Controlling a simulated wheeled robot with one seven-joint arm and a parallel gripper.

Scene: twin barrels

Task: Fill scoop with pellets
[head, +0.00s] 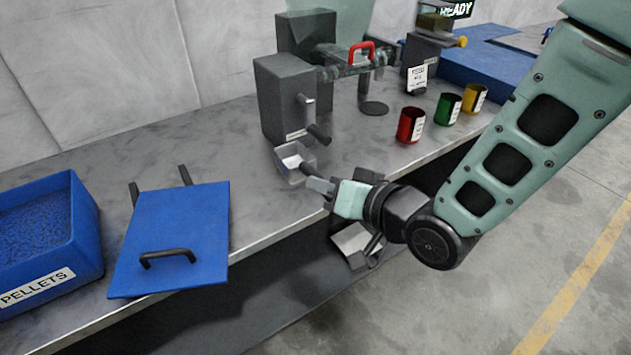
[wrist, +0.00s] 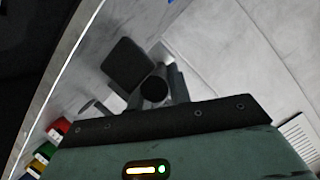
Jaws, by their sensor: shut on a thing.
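The scoop (head: 290,161) is a small grey open box with a pale inside and a dark handle, seen in the head view over the bench's front edge. No blue pellets show in it. My gripper (head: 317,184) is shut on the scoop's handle, and its fingers partly hide the handle. Whether the scoop touches the bench is unclear. The pellets (head: 32,228) are blue and fill much of an open blue bin (head: 75,258) labelled PELLETS at the far left. The wrist view does not clearly show the scoop.
A blue lid (head: 178,225) with a black handle lies beside the bin. A grey dispenser (head: 283,95) with a protruding spout stands behind the scoop. Red (head: 411,124), green (head: 447,108) and yellow (head: 475,97) cups stand to the right. The bench (head: 245,200) is bare between lid and scoop.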

